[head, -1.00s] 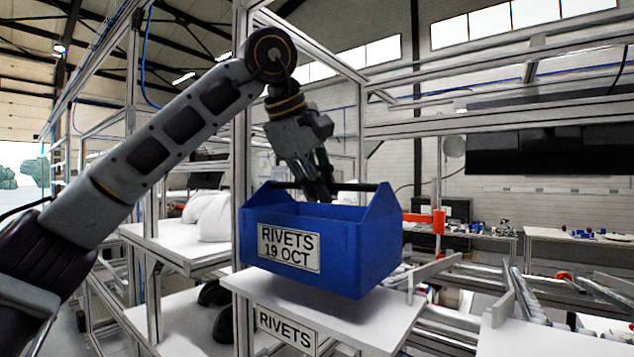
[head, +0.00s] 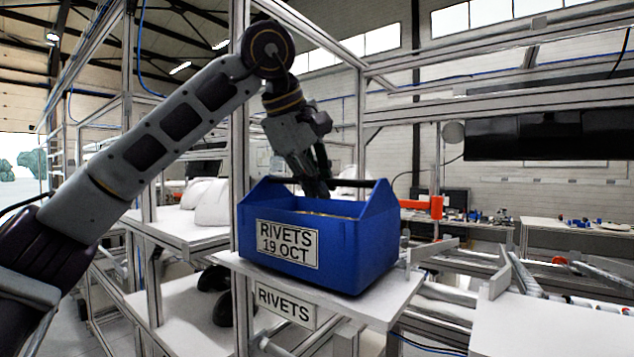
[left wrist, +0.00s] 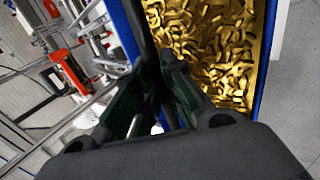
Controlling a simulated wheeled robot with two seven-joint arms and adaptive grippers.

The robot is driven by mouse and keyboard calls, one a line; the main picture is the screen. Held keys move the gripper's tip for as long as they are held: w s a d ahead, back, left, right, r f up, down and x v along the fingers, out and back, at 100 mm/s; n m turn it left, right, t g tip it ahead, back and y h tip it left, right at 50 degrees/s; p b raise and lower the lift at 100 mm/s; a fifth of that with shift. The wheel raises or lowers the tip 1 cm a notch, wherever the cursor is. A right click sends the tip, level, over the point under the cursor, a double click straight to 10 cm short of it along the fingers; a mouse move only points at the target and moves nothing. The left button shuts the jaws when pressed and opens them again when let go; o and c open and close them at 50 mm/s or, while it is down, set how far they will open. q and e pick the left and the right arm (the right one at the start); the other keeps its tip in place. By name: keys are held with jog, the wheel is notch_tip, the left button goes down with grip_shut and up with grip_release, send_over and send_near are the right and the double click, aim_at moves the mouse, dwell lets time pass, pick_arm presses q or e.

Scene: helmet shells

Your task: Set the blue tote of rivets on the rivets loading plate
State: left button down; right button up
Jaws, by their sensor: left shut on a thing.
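The blue tote (head: 345,245) has a label reading "RIVETS 19 OCT" and a dark bar handle across its top. It is at the rivets loading plate (head: 390,308), a white shelf with a "RIVETS" sign (head: 284,304) below its front edge. The tote's base looks level with the plate; I cannot tell for sure whether it touches. My left gripper (head: 318,190) is shut on the tote's handle from above. In the left wrist view, gold-coloured rivets (left wrist: 215,45) fill the tote beside my left gripper (left wrist: 165,105). My right gripper is not in view.
White shells (head: 212,202) sit on a shelf at left behind a metal post (head: 240,120). Dark shells (head: 215,290) lie on the shelf below. A roller conveyor (head: 525,275) and a white surface (head: 560,325) are at right. An orange-red clamp-like part (head: 425,207) stands behind the tote.

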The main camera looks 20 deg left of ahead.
pick_arm(q)
jog(key=shift+f+b, duration=0.3)
jog(key=shift+f, duration=0.1)
dwell(0.4)
jog(key=c, duration=1.4)
grip_release()
jog(key=shift+c, duration=0.2)
jog(key=shift+f, duration=0.1)
jog(key=v, duration=1.2)
